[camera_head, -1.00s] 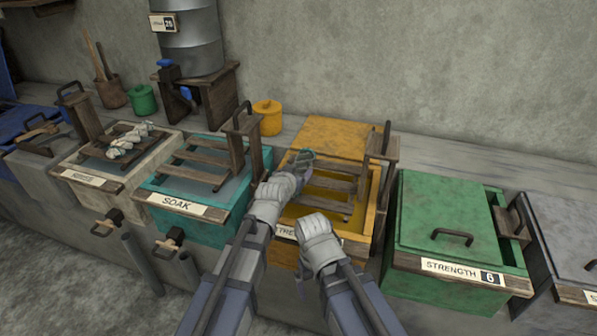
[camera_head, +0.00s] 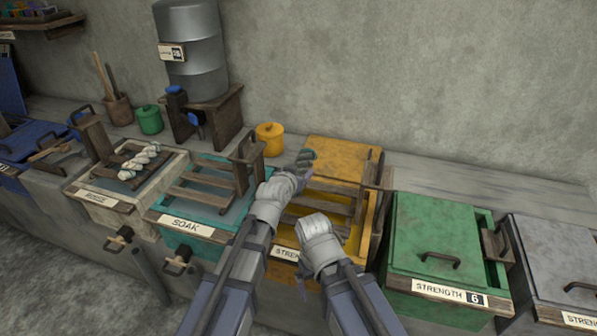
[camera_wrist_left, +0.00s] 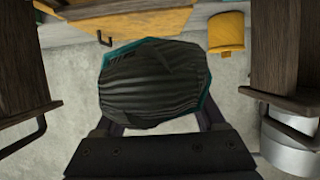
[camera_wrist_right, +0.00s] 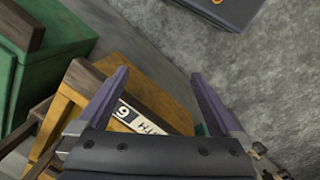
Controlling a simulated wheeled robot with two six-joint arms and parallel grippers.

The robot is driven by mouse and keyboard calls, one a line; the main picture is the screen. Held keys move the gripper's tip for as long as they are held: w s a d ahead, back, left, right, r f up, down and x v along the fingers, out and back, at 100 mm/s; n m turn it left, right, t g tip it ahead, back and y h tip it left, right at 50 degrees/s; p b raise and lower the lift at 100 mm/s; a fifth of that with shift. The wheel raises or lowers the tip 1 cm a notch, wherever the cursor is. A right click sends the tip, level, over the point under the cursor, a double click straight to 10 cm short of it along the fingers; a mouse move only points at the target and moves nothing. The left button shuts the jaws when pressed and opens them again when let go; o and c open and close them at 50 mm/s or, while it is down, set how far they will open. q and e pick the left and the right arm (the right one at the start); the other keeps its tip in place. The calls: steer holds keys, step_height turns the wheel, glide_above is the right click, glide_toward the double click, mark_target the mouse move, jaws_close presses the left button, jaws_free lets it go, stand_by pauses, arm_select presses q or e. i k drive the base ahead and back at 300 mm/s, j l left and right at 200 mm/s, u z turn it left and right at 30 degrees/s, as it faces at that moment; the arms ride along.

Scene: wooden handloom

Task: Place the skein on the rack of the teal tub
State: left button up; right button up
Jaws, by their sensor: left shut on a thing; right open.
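My left gripper (camera_head: 302,163) is shut on a dark grey, ribbed bundle with teal edges, which looks like the skein (camera_wrist_left: 155,85). In the head view only a small teal bit shows at the fingertips, above the yellow tub's left side. The teal tub (camera_head: 168,239), labelled SOAK, stands to the left of my left gripper. Its rack (camera_head: 200,180) of wooden slats is bare where it shows; my left arm hides part of the tub's right side. My right gripper (camera_head: 318,228) is open and empty in front of the yellow tub; its spread fingers show in the right wrist view (camera_wrist_right: 158,78).
A pale tub (camera_head: 110,213) with a white-grey twisted skein (camera_head: 141,160) on its rack stands at left. The yellow tub (camera_head: 372,215) with upright posts, lidded green tub (camera_head: 440,235) and grey tub (camera_head: 560,250) stand at right. A tall wooden bracket (camera_head: 247,165) rises beside the teal rack.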

mark_target(196, 177)
steer(key=k+j+z, duration=0.1)
steer(key=j, duration=0.3)
steer(key=k+j+z, duration=0.1)
steer(key=j, duration=0.25)
steer(key=k+j, duration=0.1)
steer(key=j, duration=0.3)
steer(key=k+j+z, duration=0.15)
steer(key=j, duration=0.2)
steer(key=k+j+z, duration=0.1)
steer(key=j, duration=0.25)
steer(key=k+j+z, duration=0.1)
steer(key=j, duration=0.25)
steer(key=i+l, duration=0.2)
steer(key=i, duration=0.35)
